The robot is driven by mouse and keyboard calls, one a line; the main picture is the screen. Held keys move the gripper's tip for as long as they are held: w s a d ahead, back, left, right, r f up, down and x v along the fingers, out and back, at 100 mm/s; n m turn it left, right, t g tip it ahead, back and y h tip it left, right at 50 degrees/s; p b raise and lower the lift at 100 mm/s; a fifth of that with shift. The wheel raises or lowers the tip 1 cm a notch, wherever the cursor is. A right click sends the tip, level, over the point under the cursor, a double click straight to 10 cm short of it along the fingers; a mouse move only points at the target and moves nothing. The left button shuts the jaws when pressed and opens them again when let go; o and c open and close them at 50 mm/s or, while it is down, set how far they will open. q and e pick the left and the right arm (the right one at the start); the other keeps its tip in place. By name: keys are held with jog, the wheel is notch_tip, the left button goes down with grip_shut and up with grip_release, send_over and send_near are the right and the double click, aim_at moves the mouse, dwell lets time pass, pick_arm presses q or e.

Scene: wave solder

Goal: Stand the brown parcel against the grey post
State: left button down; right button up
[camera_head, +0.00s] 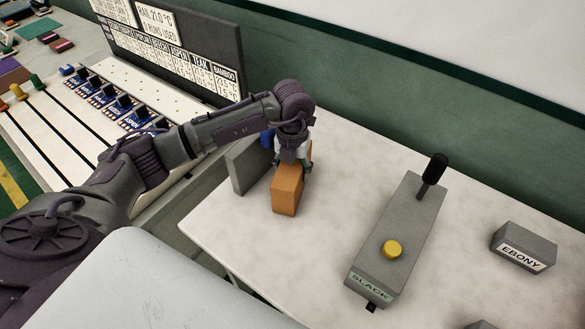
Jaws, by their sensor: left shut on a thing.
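The brown parcel (287,192) is an orange-brown block standing upright near the left edge of the pale table. My left gripper (301,166) is over its far upper part and shut on it, hiding that part. The grey post (247,167) is an upright grey slab just left of the parcel, close beside it. I cannot tell whether the two touch, or whether the parcel's base rests on the table. My right gripper is not in view.
A grey box labelled SLACK (395,235), with a black lever and yellow button, stands right of the parcel. A grey block labelled EBONY (523,247) is farther right. A labelled board (180,50) and white lanes lie left. The table between parcel and SLACK box is clear.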

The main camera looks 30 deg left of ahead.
pick_arm(q)
jog(key=shift+f, duration=0.25)
jog(key=shift+c, duration=1.1)
grip_release()
jog(key=shift+r, duration=4)
